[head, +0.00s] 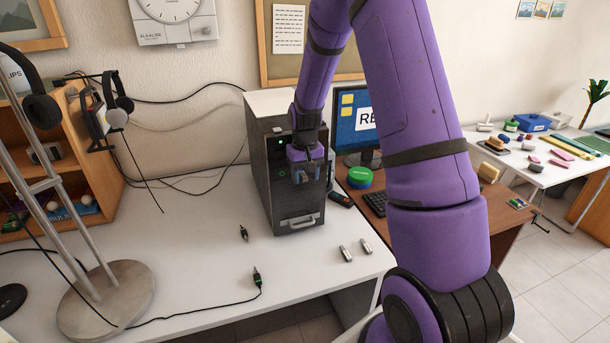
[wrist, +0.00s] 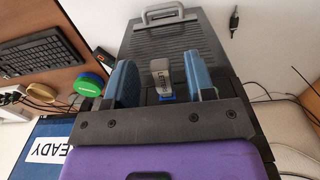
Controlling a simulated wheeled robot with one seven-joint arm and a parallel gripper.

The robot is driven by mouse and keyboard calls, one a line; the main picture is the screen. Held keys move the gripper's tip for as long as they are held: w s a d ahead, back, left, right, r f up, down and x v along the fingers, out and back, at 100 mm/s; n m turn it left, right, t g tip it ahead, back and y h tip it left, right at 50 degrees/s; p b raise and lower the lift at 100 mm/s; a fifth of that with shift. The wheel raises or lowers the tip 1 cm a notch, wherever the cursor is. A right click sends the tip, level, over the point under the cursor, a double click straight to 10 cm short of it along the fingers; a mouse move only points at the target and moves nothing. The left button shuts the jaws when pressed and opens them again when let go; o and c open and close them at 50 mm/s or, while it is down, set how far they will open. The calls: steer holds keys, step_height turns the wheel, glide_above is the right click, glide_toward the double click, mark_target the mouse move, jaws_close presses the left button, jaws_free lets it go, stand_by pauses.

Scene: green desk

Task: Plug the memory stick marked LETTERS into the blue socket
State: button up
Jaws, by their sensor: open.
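The memory stick (wrist: 161,74) is grey with a white label that appears to read LETTERS. In the wrist view it stands out from the front of the dark computer tower (head: 265,160). The blue socket (wrist: 167,97) shows right at the stick's inner end, and the stick looks seated in it. My gripper (wrist: 159,66) is open, with one blue finger on each side of the stick and a visible gap to both. In the head view my gripper (head: 306,174) is at the tower's front face, and the stick cannot be made out there.
Two small silver sticks (head: 346,254) (head: 366,247) lie on the white desk (head: 190,240) near its front edge. Black cable plugs (head: 257,277) lie to their left. A monitor (head: 357,118), green-topped round object (head: 359,177) and keyboard (head: 375,203) stand right of the tower.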

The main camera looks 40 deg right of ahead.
mark_target(305, 177)
step_height(305, 177, up, 11)
stand_by(0.4)
steer(key=shift+f, duration=0.1)
steer(key=shift+c, duration=0.5)
